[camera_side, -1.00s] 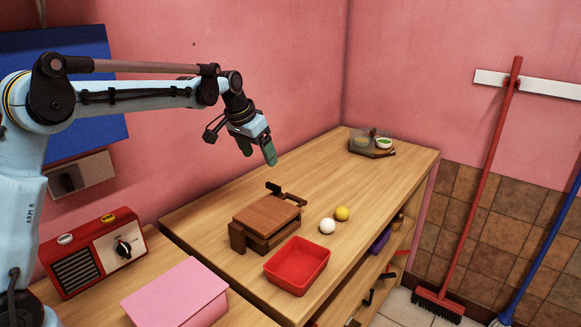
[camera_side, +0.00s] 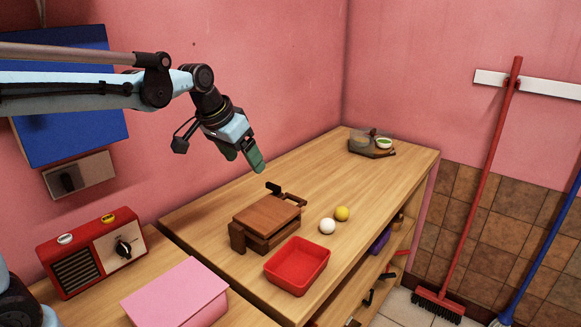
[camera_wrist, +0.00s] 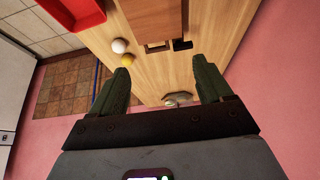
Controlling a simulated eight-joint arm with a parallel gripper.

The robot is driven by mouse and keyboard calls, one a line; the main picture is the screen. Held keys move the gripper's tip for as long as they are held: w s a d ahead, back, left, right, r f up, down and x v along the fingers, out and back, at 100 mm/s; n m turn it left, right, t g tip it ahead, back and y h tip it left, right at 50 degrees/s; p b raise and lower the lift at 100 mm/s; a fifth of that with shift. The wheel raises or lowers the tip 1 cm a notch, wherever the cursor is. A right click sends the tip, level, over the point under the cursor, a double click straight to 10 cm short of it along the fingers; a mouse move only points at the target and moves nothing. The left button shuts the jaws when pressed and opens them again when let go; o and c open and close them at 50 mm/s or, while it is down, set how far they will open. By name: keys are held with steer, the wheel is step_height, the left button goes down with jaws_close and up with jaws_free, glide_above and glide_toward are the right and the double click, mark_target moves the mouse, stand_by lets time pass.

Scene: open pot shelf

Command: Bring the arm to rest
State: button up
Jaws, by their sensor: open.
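My gripper (camera_side: 243,158) hangs in the air above the back left part of the wooden counter, angled down and to the right. In the wrist view my gripper (camera_wrist: 164,88) shows its two green fingers spread wide apart. Nothing is between the fingers at close range; the counter top shows well beyond them. My arm reaches in from the left in the side view.
On the counter (camera_side: 335,180) stand a brown wooden press-like block (camera_side: 266,217), a red tray (camera_side: 297,266), a white ball (camera_side: 327,226), a yellow ball (camera_side: 342,213) and a tray of bowls (camera_side: 371,150). A red radio (camera_side: 92,253) and pink box (camera_side: 175,293) are front left.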

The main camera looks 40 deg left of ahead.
steer(key=s+d+f+t, duration=0.1)
steer(key=s+d+f, duration=0.1)
steer(key=s, duration=0.5)
steer(key=s+d+f, duration=0.3)
steer(key=s+f, duration=0.1)
steer(key=s, duration=0.4)
steer(key=shift+s+f+t, duration=0.25)
steer(key=shift+t, duration=0.15)
